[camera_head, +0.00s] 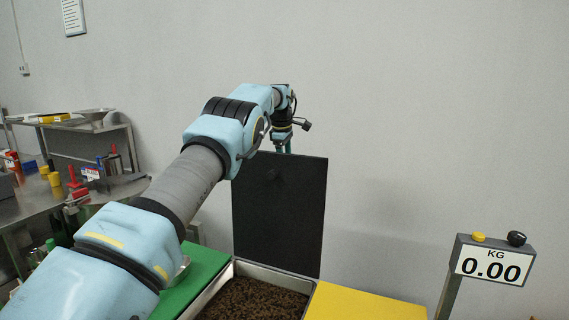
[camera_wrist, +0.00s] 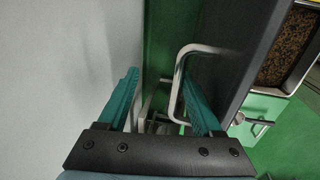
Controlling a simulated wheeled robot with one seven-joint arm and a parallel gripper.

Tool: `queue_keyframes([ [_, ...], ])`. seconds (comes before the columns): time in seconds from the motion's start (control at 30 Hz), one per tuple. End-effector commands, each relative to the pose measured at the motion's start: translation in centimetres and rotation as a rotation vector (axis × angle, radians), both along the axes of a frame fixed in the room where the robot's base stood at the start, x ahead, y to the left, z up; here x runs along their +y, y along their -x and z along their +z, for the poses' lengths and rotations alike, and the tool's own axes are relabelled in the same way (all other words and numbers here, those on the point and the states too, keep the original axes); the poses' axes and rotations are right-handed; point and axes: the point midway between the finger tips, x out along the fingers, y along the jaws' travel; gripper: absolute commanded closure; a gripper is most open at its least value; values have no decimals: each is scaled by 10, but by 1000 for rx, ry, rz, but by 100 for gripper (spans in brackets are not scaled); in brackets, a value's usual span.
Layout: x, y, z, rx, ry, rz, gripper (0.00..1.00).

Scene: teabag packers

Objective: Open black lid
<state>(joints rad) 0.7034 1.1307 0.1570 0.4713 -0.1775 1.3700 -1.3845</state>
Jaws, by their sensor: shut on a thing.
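The black lid (camera_head: 279,215) stands upright, raised at the back of a metal bin (camera_head: 222,283) filled with dark brown granules. In the wrist view the lid (camera_wrist: 235,60) is seen edge-on at the right, with a bent metal handle (camera_wrist: 181,75) on its face. My gripper (camera_head: 284,148) is at the top of the lid in the head view, its fingertips partly hidden behind the lid.
A green surface (camera_head: 195,272) lies left of the bin and a yellow surface (camera_head: 362,304) right of it. A scale display (camera_head: 490,262) reading 0.00 KG stands at the right. A metal bench (camera_head: 28,205) with tools is at the left. A plain wall is close behind the lid.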

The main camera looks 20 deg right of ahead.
Motion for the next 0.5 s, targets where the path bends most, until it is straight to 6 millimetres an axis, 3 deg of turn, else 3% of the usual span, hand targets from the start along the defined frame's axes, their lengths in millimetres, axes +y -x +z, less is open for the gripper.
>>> queue_keyframes([
  [0.07, -6, -1, -3, -10, 18, -2, 55],
  [0.37, 5, 8, 61, -17, 22, -2, 55],
  [0.5, 9, 11, 74, -10, 14, -1, 55],
])
